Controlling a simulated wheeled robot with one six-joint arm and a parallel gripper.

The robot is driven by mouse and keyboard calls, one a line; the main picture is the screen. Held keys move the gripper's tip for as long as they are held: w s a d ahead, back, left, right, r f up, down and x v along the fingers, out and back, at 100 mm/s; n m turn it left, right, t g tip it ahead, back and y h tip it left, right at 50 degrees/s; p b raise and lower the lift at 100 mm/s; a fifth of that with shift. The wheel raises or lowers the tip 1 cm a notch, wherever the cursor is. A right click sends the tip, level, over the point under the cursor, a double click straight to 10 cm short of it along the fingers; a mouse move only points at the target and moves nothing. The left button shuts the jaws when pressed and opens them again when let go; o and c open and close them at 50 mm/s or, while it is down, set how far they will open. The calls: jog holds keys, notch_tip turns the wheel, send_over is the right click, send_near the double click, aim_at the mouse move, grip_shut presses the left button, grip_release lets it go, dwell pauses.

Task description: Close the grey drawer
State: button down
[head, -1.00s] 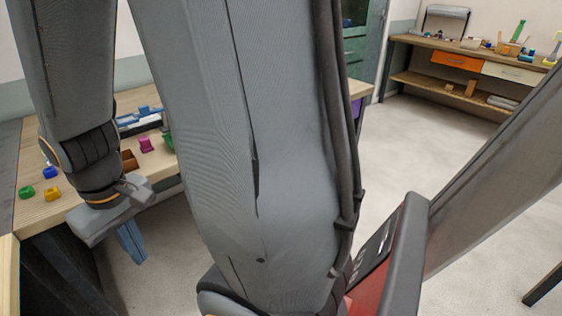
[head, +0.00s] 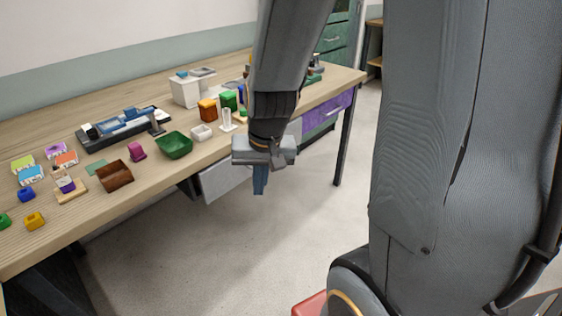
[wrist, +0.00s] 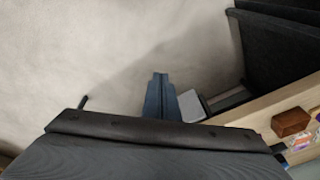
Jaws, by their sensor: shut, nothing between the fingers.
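The grey drawer (head: 224,183) hangs under the long wooden table, left of a purple drawer. It looks pulled out from the table, but my gripper and wrist cover part of it in the head view. In the wrist view its pale end (wrist: 192,106) shows just right of my fingers. My gripper (head: 259,184) points down in front of the table edge, beside the grey drawer. Its blue fingers (wrist: 160,88) are together and hold nothing. I cannot tell whether they touch the drawer.
The wooden table (head: 60,240) carries a green bowl (head: 174,145), a brown box (head: 115,175) and several small coloured items. The purple drawer (head: 322,114) is at the table's right end. The floor (head: 290,240) in front of the table is clear.

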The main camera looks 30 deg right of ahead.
jog(key=w+d+f+m+t+h+b, duration=0.2)
jog(key=w+d+f+m+t+h, duration=0.15)
jog(key=w+d+m, duration=0.7)
jog(key=w+d+f+n, duration=0.1)
jog(key=w+f, duration=0.7)
jog(key=w, duration=0.3)
jog(key=shift+w+f+y, duration=0.25)
jog(key=shift+f+y, duration=0.05)
jog(key=shift+y, duration=0.15)
jog(key=shift+n, duration=0.25)
